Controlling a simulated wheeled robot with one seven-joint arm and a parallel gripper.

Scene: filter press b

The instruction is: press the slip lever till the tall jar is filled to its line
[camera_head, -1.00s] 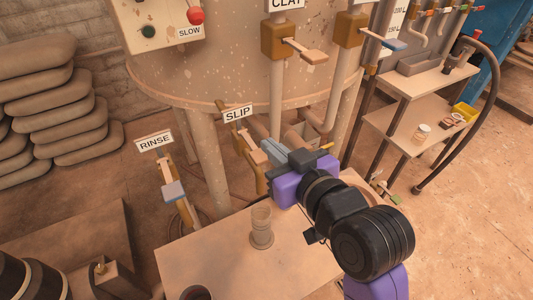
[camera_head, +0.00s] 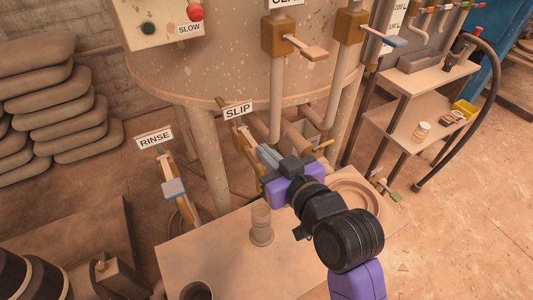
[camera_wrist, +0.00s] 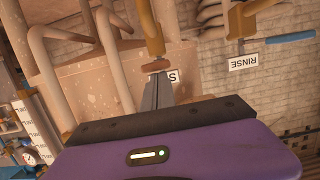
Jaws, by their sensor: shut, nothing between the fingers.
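The SLIP sign (camera_head: 238,110) hangs on the tank's front, above a brown valve (camera_head: 247,146). In the wrist view, which is upside down, the slip lever's tan paddle (camera_wrist: 155,65) shows just beyond my fingertips, below a brown valve body. My gripper (camera_head: 266,153) is shut and empty, its fingertips close to the slip valve; it also shows in the wrist view (camera_wrist: 160,78). I cannot tell whether the fingertips touch the paddle. The tall jar (camera_head: 261,225) stands upright on the table under the valve, left of my gripper. Its line and fill level are too small to read.
The RINSE lever (camera_head: 173,188) stands to the left with a pale blue paddle. A dark-filled cup (camera_head: 197,292) is at the table's (camera_head: 215,255) front edge. A round dish (camera_head: 355,192) lies right of my arm. More levers (camera_head: 305,47) are above; a shelf rack (camera_head: 415,120) stands right.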

